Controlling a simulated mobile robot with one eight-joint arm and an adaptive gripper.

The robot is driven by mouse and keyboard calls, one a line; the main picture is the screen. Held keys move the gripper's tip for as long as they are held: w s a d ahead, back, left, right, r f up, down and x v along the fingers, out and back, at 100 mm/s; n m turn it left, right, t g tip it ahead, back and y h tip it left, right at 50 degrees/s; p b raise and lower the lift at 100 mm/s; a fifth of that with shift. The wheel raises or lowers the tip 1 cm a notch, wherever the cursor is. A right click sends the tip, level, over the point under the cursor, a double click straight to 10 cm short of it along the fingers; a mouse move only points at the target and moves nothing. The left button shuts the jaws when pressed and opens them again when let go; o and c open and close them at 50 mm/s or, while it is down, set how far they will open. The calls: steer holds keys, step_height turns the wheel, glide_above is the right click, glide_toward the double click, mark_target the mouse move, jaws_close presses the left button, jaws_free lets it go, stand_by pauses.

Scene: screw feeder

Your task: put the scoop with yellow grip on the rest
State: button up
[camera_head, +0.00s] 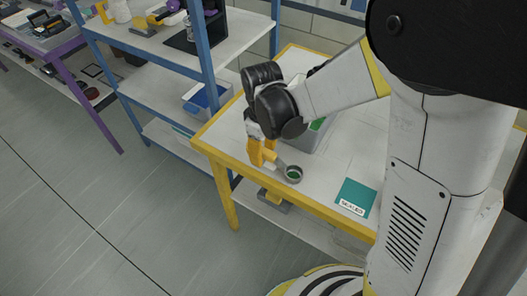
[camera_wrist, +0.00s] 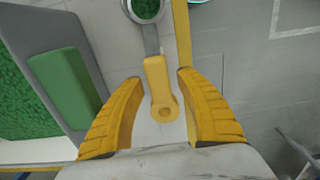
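The scoop with yellow grip (camera_wrist: 156,82) shows in the wrist view with its grip pointing toward my gripper. Its round grey bowl (camera_head: 293,174) shows green inside and is near the front edge of the yellow-edged table in the head view. My gripper (camera_wrist: 160,78) has its two yellow fingers on either side of the grip, with a narrow gap visible on each side. In the head view my gripper (camera_head: 263,157) points down above the table's front left part and partly hides the grip. I cannot make out the rest for certain.
A grey bin with green contents (camera_wrist: 20,85) and a green block (camera_wrist: 64,84) lie left of the scoop in the wrist view. A teal labelled mat (camera_head: 356,195) lies at the table's front right. A blue shelf unit (camera_head: 207,60) stands to the left.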

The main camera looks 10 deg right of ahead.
steer(key=shift+r, duration=0.15)
step_height(320, 180, up, 12)
steer(key=s+d+r+m+t, duration=0.4)
steer(key=s+d+m+t, duration=0.3)
steer(key=s+d+m, duration=0.3)
steer(key=s+d, duration=0.1)
steer(key=d, duration=0.2)
steer(key=shift+d+r, duration=0.15)
steer(key=shift+d, duration=0.1)
stand_by(0.9)
